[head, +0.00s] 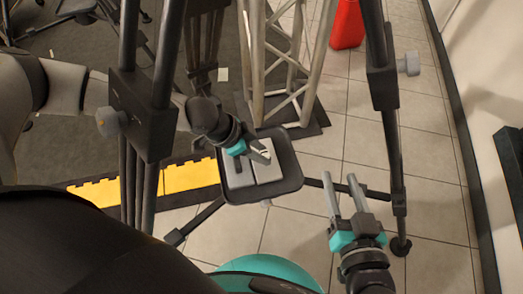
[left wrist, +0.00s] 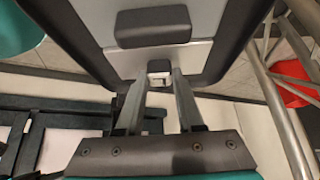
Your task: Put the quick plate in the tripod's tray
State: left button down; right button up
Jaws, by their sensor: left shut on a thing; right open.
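The tripod's tray (head: 262,195) is a dark, rounded tray with a light grey floor, hanging between the tripod's black legs. My left gripper (head: 266,155) is over the tray and shut on a small pale piece, the quick plate (left wrist: 159,66), which shows between its fingertips in the left wrist view. The fingers hide much of the plate, and I cannot tell whether it touches the tray floor. The tray (left wrist: 232,45) fills the upper part of that view. My right gripper (head: 342,187) is open and empty, right of the tray.
A dark block (left wrist: 152,26) lies in the tray. The tripod legs (head: 383,85) stand on both sides of the tray. A metal truss (head: 253,60) rises behind it, with a red object (head: 347,25) further back. Yellow edging (head: 190,176) lies on the floor at left.

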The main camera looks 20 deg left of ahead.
pick_arm(q)
jog(key=shift+f, duration=0.15)
jog(key=c, duration=0.5)
grip_release()
jog(key=shift+r, duration=0.2)
